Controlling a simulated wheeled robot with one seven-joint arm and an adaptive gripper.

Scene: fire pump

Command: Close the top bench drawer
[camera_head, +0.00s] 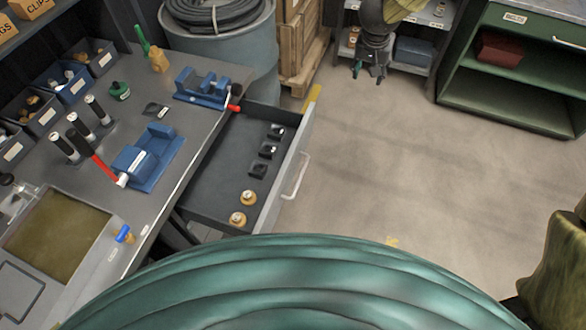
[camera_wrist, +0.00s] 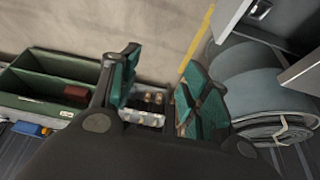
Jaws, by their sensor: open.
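The top bench drawer (camera_head: 222,170) is pulled out to the right of the workbench (camera_head: 195,140) in the head view. Its pale front carries a light bar handle (camera_head: 296,178). Several small black blocks and two round brass-coloured parts lie inside. My gripper (camera_head: 368,72) hangs at the top of the head view, beyond the drawer and apart from it. In the wrist view my gripper's (camera_wrist: 160,90) two green-padded fingers are spread with nothing held between them. A grey edge at the upper right of the wrist view may be the drawer; I cannot tell.
Two blue vises, a red-handled tool and parts bins (camera_head: 42,112) occupy the bench. A blue-grey barrel (camera_head: 235,50) with coiled hose and wooden crates (camera_head: 300,45) stand behind the drawer. A green cabinet (camera_head: 515,95) stands at upper right. Floor right of the drawer is clear.

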